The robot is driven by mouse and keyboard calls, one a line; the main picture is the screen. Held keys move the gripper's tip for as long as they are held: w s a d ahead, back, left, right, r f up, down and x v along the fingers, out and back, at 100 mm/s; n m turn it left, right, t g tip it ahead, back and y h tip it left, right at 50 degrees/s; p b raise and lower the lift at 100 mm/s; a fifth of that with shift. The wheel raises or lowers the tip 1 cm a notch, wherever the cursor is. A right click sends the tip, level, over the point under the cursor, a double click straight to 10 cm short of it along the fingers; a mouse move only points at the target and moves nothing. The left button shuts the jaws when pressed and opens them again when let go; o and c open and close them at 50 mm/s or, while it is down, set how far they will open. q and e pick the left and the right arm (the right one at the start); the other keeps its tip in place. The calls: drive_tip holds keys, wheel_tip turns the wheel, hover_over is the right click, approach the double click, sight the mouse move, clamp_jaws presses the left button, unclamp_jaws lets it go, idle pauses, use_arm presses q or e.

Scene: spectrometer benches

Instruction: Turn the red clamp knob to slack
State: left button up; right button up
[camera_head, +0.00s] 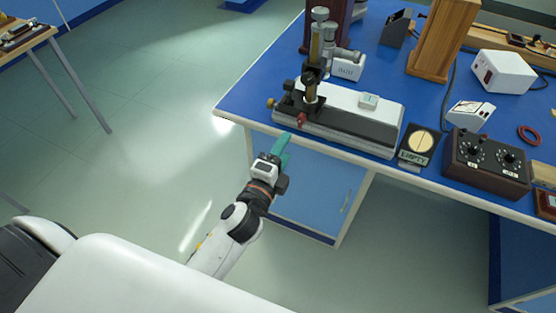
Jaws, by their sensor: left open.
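The red clamp knob (302,119) is a small knob on the near side of a microscope-like instrument (345,118), which stands on the blue bench top near its front edge. A brass knob (271,103) sits at the left end of the same instrument. My left gripper (284,143), with teal fingers, is open in front of the bench edge. In the picture it is just below and left of the red knob, apart from it. Its fingers point up toward the instrument. The gap between the fingers is hard to see. My right gripper is out of view.
On the blue bench (246,95), a sign reading EMPTY (418,147), a dark box with dials (487,163) and a white box (503,71) stand to the right. The bench corner left of the instrument is bare. The floor (130,150) at left is open.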

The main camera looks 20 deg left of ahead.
use_arm(q)
drive_tip(key=shift+s, duration=1.35)
drive_tip(key=s+f+n+g, duration=0.2)
drive_tip(key=s+f+g, duration=0.1)
drive_tip(key=f, duration=0.8)
drive_tip(key=s+a+f+n+g+p, duration=0.1)
drive_tip(key=s+f+n+g, duration=0.25)
drive_tip(key=f, duration=0.85)
drive_tip(key=s+f+n+g, duration=0.2)
drive_tip(key=s+f+g, duration=0.1)
drive_tip(key=f, duration=0.8)
drive_tip(key=s+a+f+n+g, duration=0.1)
drive_tip(key=s+f+n+g, duration=0.1)
drive_tip(key=s+f, duration=0.3)
drive_tip(key=s+a+f+n+g, duration=0.2)
drive_tip(key=s+f, duration=0.4)
drive_tip(key=s, duration=0.7)
drive_tip(key=s+a+f+n+g, duration=0.2)
drive_tip(key=s+f, duration=0.4)
drive_tip(key=s, duration=0.4)
drive_tip(key=shift+a+n+g+y+p, duration=0.15)
drive_tip(key=shift+n+g+y+p, duration=0.25)
drive_tip(key=shift+n+g, duration=0.55)
